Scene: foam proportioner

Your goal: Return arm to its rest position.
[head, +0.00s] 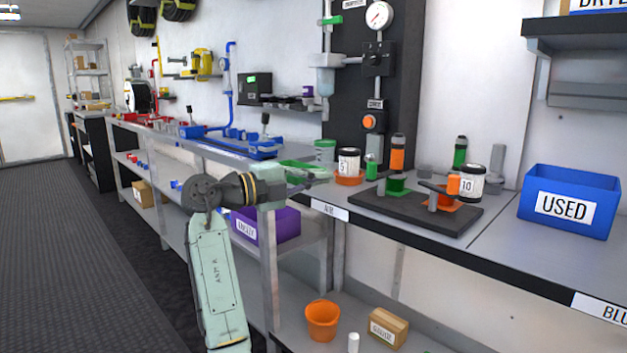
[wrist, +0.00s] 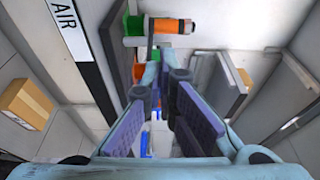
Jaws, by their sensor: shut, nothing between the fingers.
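My arm (head: 220,280) rises from the bottom of the head view and bends at a dark joint toward the workbench. My gripper (head: 318,178) is at the bench's front edge, beside the jar marked 5 (head: 348,163), partly hidden by my own wrist. In the wrist view my gripper (wrist: 163,68) has its finger ends close together with nothing held between them. An orange-and-black cylinder (wrist: 170,27) and a green part (wrist: 133,25) show beyond the fingertips.
A blue USED bin (head: 568,203) stands to the right. The floor aisle at left is clear.

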